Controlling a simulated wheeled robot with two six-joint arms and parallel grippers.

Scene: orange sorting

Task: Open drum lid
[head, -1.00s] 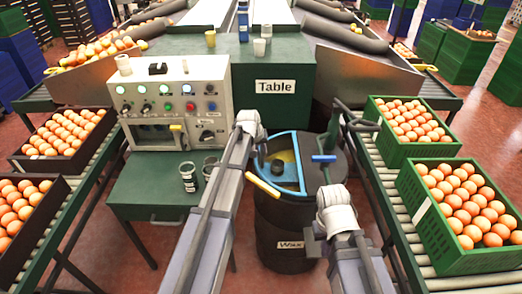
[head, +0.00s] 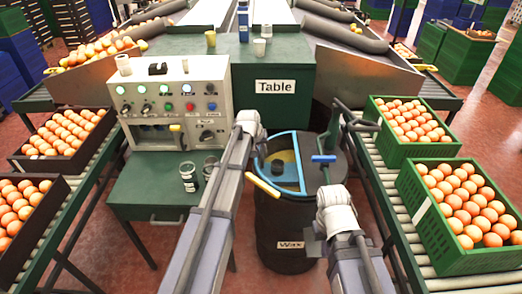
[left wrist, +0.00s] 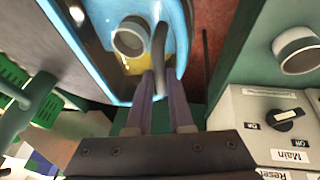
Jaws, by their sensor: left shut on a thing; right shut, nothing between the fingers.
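The dark drum (head: 275,228), labelled "Wax", stands upright at the middle right of the head view. A blue-framed half-round section (head: 302,178) of its top shows yellow and a dark round cup shape inside. A blue T-shaped handle (head: 323,158) and a yellow bar (head: 262,185) are at the top. Whether this handle belongs to the lid or the cup is unclear. My right gripper (head: 313,243) is low in front of the drum, shut and empty; its fingers are hard to see.
A control box (head: 172,100) and jars (head: 188,177) stand on the green bench (head: 150,200) to the left. Green crates of oranges (head: 440,215) sit on the right conveyor, dark crates (head: 65,140) on the left one. A green table (head: 275,65) is behind the drum.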

